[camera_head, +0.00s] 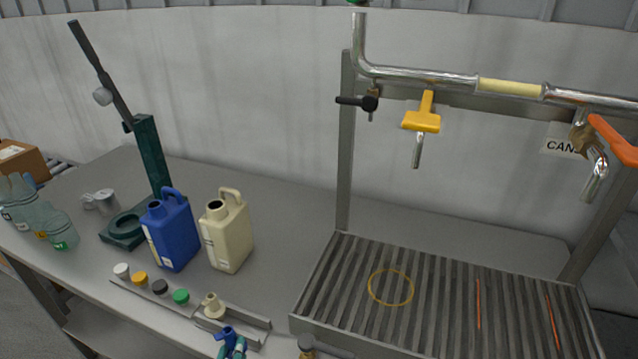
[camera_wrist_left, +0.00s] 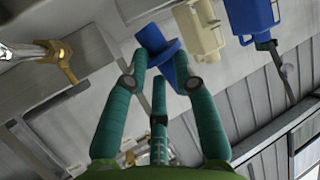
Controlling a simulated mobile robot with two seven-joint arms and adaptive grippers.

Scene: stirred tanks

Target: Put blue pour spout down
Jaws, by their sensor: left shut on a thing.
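The blue pour spout (camera_head: 226,332) is at the bottom of the head view, over the front edge of the bench. My left gripper (camera_head: 237,349) is shut on it, with only the green fingertips showing there. In the left wrist view the spout (camera_wrist_left: 152,38) sits between the two fingertips, its flange tilted in that picture. A cream pour spout (camera_head: 213,307) stands in a grey metal channel holder (camera_head: 258,321), just beyond the blue spout. I cannot tell whether the blue spout touches the holder. My right gripper is not in view.
A blue jug (camera_head: 170,234) and a cream jug (camera_head: 227,232) stand open behind the holder. White, orange, black and green caps (camera_head: 160,287) line a strip to the left. A slatted drain tray (camera_head: 440,295) fills the right. A brass fitting (camera_head: 307,343) is near the front.

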